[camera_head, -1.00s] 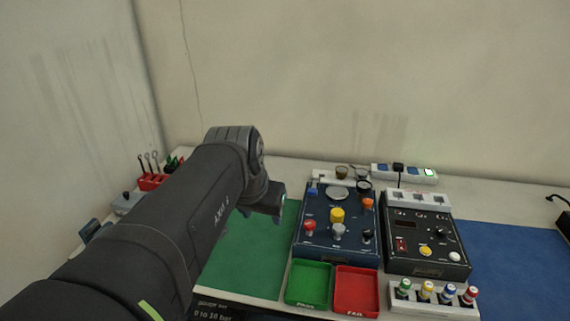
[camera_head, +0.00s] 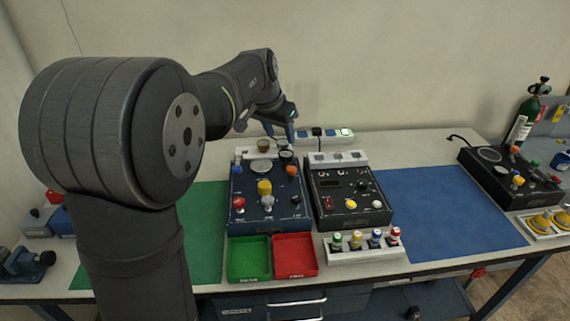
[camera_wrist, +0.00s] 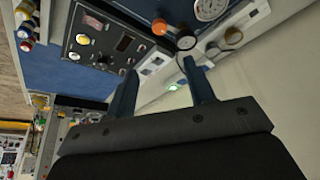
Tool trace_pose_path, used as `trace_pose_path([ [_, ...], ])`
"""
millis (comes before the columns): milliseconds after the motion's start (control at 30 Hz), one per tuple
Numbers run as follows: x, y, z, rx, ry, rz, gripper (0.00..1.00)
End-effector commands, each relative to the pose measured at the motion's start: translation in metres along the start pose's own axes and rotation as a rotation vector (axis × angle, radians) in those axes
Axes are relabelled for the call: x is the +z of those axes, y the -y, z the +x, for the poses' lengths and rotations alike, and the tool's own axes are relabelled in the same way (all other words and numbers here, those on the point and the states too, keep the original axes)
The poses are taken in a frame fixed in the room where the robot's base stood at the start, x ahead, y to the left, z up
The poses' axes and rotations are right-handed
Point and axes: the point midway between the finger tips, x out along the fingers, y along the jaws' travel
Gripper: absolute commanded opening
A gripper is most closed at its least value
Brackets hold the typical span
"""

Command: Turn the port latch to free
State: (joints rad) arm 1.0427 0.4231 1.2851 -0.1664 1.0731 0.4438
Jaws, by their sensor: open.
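The blue trainer panel (camera_head: 250,212) stands on the bench with a round gauge (camera_head: 261,167), a yellow knob (camera_head: 264,188), a red knob (camera_head: 239,204), an orange knob (camera_head: 292,170) and a small black control (camera_head: 295,200). I cannot tell which part is the port latch. My gripper (camera_head: 283,133) is above the back of the bench, behind the panel's far right corner. The wrist view shows my gripper (camera_wrist: 162,72) open, with nothing between its two fingers. The orange knob (camera_wrist: 159,27) and gauge (camera_wrist: 211,8) appear beyond the fingers, apart from them.
A black box (camera_head: 348,218) with buttons and a display stands right of the panel. A power strip (camera_head: 335,134) lies behind. Green (camera_head: 249,275) and red (camera_head: 295,272) trays and a rack of coloured bottles (camera_head: 345,256) are in front. The blue mat (camera_head: 440,205) is clear.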

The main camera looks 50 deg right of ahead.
Motion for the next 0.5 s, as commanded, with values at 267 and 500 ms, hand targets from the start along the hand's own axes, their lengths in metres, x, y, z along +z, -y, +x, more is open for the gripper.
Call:
trace_pose_path([
  [267, 0.002, 0.0, 0.057, 0.001, 0.004, -0.002, 0.49],
  [500, 0.002, 0.0, 0.109, 0.001, 0.003, -0.002, 0.49],
])
